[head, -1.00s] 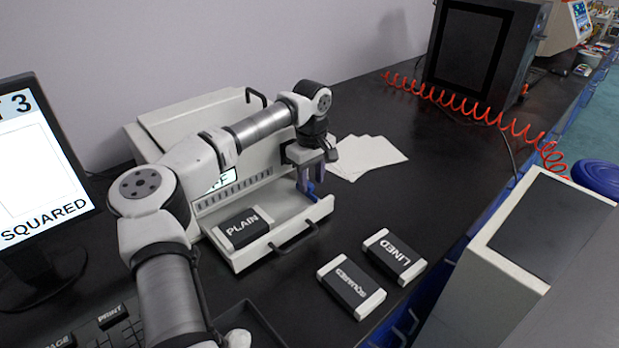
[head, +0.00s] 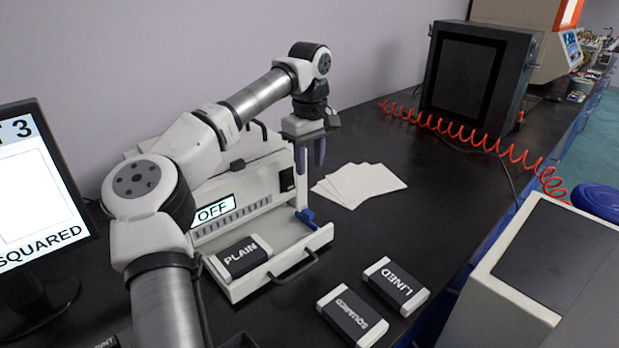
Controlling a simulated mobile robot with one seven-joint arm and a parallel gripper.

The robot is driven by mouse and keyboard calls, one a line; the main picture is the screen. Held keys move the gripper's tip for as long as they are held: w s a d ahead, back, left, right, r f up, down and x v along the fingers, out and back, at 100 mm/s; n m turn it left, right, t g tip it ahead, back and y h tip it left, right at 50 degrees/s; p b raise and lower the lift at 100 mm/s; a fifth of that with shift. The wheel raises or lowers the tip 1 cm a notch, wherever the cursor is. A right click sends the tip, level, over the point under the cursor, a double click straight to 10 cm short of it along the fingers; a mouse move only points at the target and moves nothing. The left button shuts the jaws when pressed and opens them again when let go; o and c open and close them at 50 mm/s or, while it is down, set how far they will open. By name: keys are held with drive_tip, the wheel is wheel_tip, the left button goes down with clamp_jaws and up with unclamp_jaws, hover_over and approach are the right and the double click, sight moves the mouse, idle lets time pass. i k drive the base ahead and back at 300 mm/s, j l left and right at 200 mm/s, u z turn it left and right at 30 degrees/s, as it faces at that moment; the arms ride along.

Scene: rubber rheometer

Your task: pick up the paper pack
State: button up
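Three paper packs with dark labels are in the head view. The PLAIN pack (head: 241,257) lies in the printer's pulled-out tray (head: 311,240). The SQUARED pack (head: 352,316) and the LINED pack (head: 396,286) lie side by side on the dark bench, right of the tray. My gripper (head: 310,164) points down above the tray's right end, over a blue piece (head: 306,217) there. Its two fingers are apart with nothing between them. It is clear of all three packs.
The printer (head: 240,210) shows OFF on its display. Loose white sheets (head: 358,184) lie right of it. A monitor (head: 35,200) at left reads SQUARED. A black box (head: 470,80) and a red coiled hose (head: 480,138) are behind. Bench around the two loose packs is clear.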

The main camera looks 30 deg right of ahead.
sight(238, 260)
drive_tip(key=k+l, duration=0.1)
drive_tip(key=k, duration=0.4)
drive_tip(key=k+l, duration=0.1)
drive_tip(key=k, duration=0.4)
